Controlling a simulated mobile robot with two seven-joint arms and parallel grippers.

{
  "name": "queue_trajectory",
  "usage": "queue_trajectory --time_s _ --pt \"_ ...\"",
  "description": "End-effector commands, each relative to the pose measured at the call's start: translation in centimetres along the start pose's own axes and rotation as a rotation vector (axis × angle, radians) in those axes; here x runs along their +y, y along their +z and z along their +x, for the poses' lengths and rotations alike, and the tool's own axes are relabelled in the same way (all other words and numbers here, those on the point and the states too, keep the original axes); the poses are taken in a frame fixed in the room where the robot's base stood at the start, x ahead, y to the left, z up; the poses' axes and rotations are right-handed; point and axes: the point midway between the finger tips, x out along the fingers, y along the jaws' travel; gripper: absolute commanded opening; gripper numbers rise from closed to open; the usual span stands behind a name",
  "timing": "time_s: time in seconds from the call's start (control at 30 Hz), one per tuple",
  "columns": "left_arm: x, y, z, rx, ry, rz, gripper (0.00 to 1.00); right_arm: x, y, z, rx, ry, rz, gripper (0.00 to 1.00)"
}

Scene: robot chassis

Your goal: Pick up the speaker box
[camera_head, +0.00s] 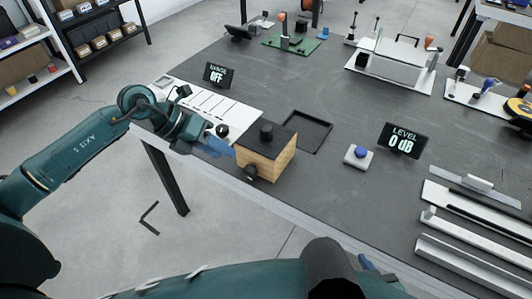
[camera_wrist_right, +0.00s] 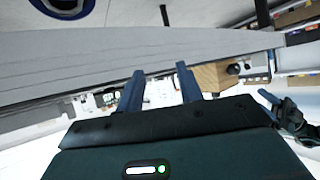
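The speaker box (camera_head: 262,168) is a light wooden box with a black slatted top, a black knob on top and a dark round part low on its front. It stands upright near the table's front edge. It also shows partly in the right wrist view (camera_wrist_right: 213,77), behind a finger. My left gripper (camera_head: 220,148) has blue fingers close to the box's left side; contact and finger gap are unclear. My right gripper (camera_wrist_right: 160,84) has its two blue fingers apart with nothing between them, away from the box. In the head view only a blue tip shows at the bottom.
An empty black tray (camera_head: 308,132) lies right behind the box. A white panel (camera_head: 215,106) lies behind the left gripper. A blue button (camera_head: 361,152) and a "LEVEL 0 dB" display (camera_head: 404,141) stand to the right. Metal rails (camera_head: 470,238) lie at the right edge.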

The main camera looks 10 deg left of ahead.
Motion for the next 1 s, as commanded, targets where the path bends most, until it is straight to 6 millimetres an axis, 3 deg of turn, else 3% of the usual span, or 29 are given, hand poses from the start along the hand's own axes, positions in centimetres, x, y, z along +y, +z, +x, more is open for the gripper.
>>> queue_trajectory --time_s 0.07,0.17,0.43,0.77,1.0 --pt "1.5 0.4 -0.9 0.014 0.080 0.019 0.39 -0.1 0.1 0.0 -0.002 -0.004 -0.002 0.36" --pt "2.2 0.4 -0.3 0.024 0.113 0.024 0.39 -0.2 0.3 -0.2 -0.008 -0.006 -0.001 0.36" --pt "2.6 0.3 4.7 0.023 0.109 0.024 0.39 -0.4 0.7 -0.6 -0.027 -0.007 0.005 0.36" --pt "2.8 0.0 7.6 0.023 0.108 0.023 0.39 -0.2 0.5 -0.6 -0.031 0.004 0.018 0.36" --pt "3.1 -0.3 11.1 0.022 0.108 0.024 0.39 0.1 0.6 -0.6 -0.041 0.012 0.016 0.36"
